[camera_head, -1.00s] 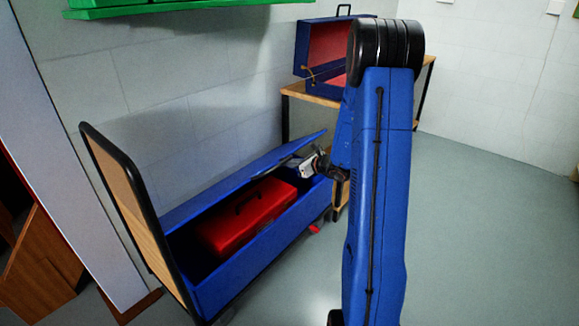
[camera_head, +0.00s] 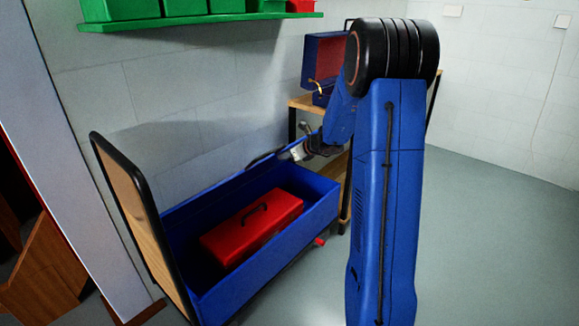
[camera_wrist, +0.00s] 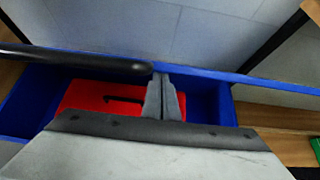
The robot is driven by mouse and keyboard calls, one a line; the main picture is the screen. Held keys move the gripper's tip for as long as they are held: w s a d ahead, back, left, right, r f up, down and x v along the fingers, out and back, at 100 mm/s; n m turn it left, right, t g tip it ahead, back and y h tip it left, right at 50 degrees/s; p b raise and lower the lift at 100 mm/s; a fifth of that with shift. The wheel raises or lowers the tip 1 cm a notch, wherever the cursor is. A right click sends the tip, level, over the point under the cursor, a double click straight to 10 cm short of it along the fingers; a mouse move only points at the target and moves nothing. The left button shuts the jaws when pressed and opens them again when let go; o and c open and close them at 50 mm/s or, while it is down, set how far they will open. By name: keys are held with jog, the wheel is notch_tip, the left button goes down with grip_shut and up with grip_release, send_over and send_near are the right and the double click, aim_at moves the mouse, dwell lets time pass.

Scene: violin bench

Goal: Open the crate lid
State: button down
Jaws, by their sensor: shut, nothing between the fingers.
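The long blue crate (camera_head: 285,245) is open at the top, with a red case (camera_head: 250,230) with a dark handle lying inside. The lid (camera_head: 225,185) is swung up at the crate's wall side, its black handle (camera_head: 265,158) showing on its upper edge. My gripper (camera_head: 298,152) is at the far end of the lid's upper edge, close to the handle; I cannot tell if they touch. In the wrist view its fingers (camera_wrist: 163,85) are together and empty, beside the end of a black bar (camera_wrist: 90,60), with the red case (camera_wrist: 85,98) beyond.
A wooden panel (camera_head: 135,200) with a black frame stands at the crate's near left end. A wooden bench (camera_head: 305,104) with an open blue case (camera_head: 325,60) stands behind my arm. A green shelf (camera_head: 200,20) is on the wall. The floor at right is clear.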

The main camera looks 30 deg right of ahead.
jog(key=w+a+r, duration=0.1)
jog(key=w+r, duration=0.3)
jog(key=w+a+r, duration=0.1)
jog(key=w+r, duration=0.1)
jog(key=w, duration=0.1)
jog(key=shift+a, duration=0.3)
jog(key=w+a+r, duration=0.3)
jog(key=w+r, duration=0.1)
jog(key=w, duration=0.5)
jog(key=shift+r, duration=0.15)
jog(key=shift+a, duration=0.1)
